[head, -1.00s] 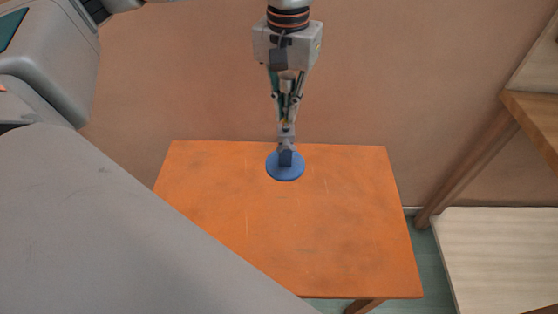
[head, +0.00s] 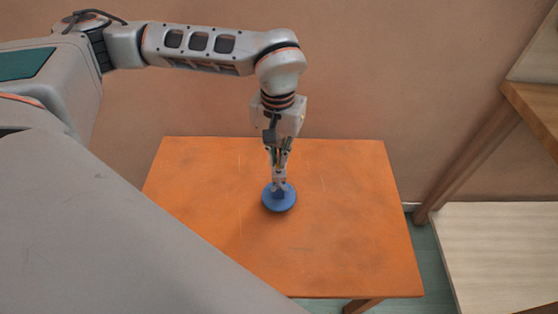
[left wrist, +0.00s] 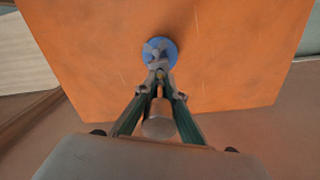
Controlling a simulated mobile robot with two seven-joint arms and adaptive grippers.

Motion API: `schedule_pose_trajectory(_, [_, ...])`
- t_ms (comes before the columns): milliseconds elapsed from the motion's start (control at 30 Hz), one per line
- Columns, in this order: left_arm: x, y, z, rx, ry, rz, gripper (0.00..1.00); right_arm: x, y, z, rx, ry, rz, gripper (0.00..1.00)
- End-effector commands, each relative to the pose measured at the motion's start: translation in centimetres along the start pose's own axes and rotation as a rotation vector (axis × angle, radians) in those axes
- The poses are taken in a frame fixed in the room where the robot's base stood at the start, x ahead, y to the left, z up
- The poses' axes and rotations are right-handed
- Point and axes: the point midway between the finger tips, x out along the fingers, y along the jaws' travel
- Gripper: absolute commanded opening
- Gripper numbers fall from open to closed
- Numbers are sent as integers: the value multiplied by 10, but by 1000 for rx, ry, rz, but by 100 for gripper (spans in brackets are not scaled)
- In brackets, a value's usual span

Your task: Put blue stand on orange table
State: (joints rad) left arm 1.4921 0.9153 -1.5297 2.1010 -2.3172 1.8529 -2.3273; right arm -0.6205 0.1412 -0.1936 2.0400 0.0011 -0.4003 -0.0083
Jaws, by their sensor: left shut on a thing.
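The blue stand (head: 279,204) has a round flat base and an upright part at its middle. It is upright over the orange table (head: 340,220), near the middle of the top. My left gripper (head: 279,186) points down and is shut on the upright part of the stand. In the left wrist view the stand's blue disc (left wrist: 150,50) shows beyond the closed fingertips (left wrist: 157,62), against the orange top. I cannot tell for sure whether the base touches the table. My right gripper is not in view.
The orange top is otherwise bare. A wall stands behind the table. At the right are a wooden table (head: 535,105) with a slanted leg and a pale wooden surface (head: 490,250) lower down. My own grey body covers the lower left.

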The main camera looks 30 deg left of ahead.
Motion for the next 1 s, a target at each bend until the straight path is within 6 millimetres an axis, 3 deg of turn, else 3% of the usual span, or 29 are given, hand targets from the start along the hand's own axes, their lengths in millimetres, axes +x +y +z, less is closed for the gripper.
schedule_pose_trajectory(100, [19,0,1,-1,-5,-1,0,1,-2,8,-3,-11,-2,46])
schedule_pose_trajectory(333, [19,0,0,-1,0,0,0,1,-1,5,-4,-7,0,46])
schedule_pose_trajectory(367, [20,0,0,-1,-1,-1,17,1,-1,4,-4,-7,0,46])
schedule_pose_trajectory(400, [20,0,0,-1,-1,-1,26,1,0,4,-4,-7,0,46])
schedule_pose_trajectory(767, [18,0,0,0,0,0,26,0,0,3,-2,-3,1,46])
schedule_pose_trajectory(1000, [-13,0,-1,0,6,1,26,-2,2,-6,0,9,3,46])
